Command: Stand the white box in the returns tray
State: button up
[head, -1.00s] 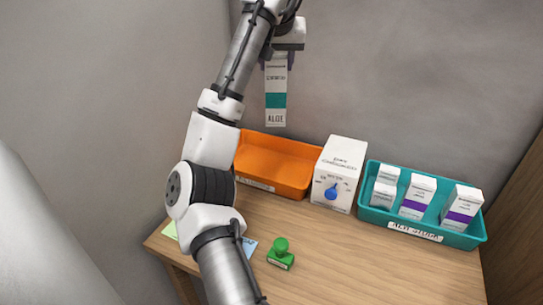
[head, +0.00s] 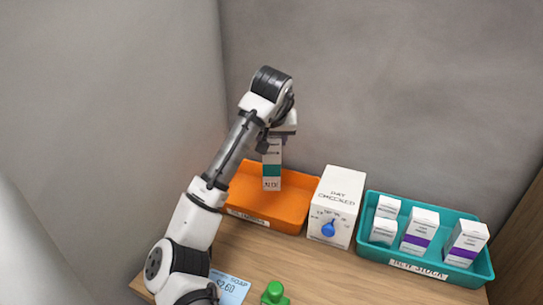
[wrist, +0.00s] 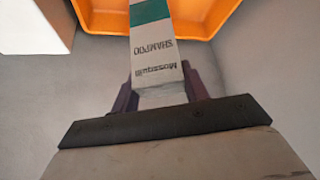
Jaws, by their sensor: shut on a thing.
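My gripper (head: 275,139) is shut on the top end of a white box (head: 272,161) with a teal band, held upright. In the head view the box hangs over the orange tray (head: 246,221), its lower end in front of the tray's back part. I cannot tell whether its base touches the tray floor. In the wrist view the box (wrist: 157,57) reads "SHAMPOO" upside down and sits between dark purple fingers, with the orange tray (wrist: 208,22) beyond it. The orange tray's front label is too small to read. No other thing shows inside the orange tray.
A teal tray (head: 450,275) with several white boxes is further right. A green stamp (head: 274,293) and a blue card (head: 229,287) lie in front.

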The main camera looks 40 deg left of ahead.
aim_at(272, 157)
jog(key=shift+f+p, duration=0.35)
jog(key=shift+f, duration=2.7)
jog(key=o, duration=1.3)
jog(key=shift+r, duration=0.2)
jog(key=b+v, duration=0.2)
jog(key=v, duration=1)
jog(key=shift+f, duration=0.1)
